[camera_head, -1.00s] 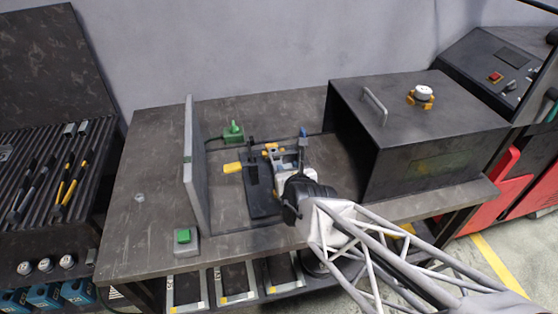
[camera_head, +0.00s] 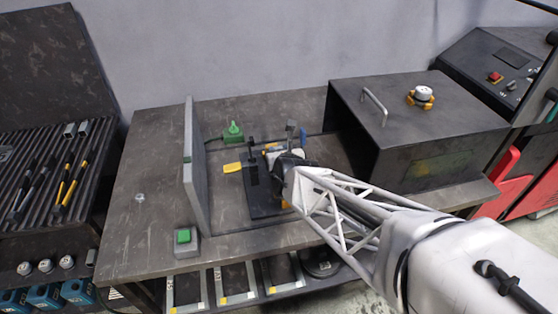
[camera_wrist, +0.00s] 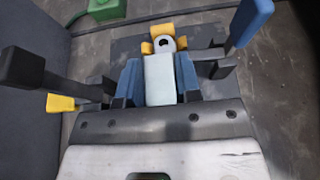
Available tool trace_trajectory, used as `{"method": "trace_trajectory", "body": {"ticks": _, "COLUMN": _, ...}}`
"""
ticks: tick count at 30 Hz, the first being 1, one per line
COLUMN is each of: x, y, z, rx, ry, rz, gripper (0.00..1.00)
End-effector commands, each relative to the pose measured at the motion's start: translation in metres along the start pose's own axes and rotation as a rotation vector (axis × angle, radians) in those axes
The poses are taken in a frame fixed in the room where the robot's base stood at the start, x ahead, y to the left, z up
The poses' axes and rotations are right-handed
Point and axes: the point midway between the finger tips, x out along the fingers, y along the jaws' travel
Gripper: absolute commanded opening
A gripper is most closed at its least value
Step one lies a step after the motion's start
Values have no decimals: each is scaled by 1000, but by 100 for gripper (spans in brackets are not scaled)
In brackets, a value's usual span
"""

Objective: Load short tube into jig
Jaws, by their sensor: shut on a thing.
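My gripper (camera_wrist: 159,82) is shut on a pale short tube (camera_wrist: 160,72), with a blue finger on each side of it in the wrist view. The tube's far end, with a round hole, lies close to the yellow stops of the jig (camera_wrist: 125,47); whether it touches them I cannot tell. In the head view the jig (camera_head: 257,192) is a dark plate with yellow parts on the bench. My gripper (camera_head: 284,163) is over its right side, and my wrist hides the tube and part of the jig there.
A black lever (camera_wrist: 25,70) and a blue-handled lever (camera_wrist: 250,20) flank the jig. A grey upright panel (camera_head: 194,165) stands to its left and a dark box (camera_head: 420,120) to its right. A green button (camera_head: 184,236) is at the bench's front.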

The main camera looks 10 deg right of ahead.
Motion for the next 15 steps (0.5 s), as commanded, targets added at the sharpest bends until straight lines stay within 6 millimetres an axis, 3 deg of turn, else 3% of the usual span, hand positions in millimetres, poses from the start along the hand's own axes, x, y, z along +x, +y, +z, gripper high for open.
{"method": "trace_trajectory", "body": {"ticks": 10, "x": 16, "y": 0, "z": -28, "rx": 0, "ry": 1, "rz": -2, "gripper": 3}}
{"method": "trace_trajectory", "body": {"ticks": 15, "x": 17, "y": 0, "z": -31, "rx": 0, "ry": 0, "rz": -2, "gripper": 3}}
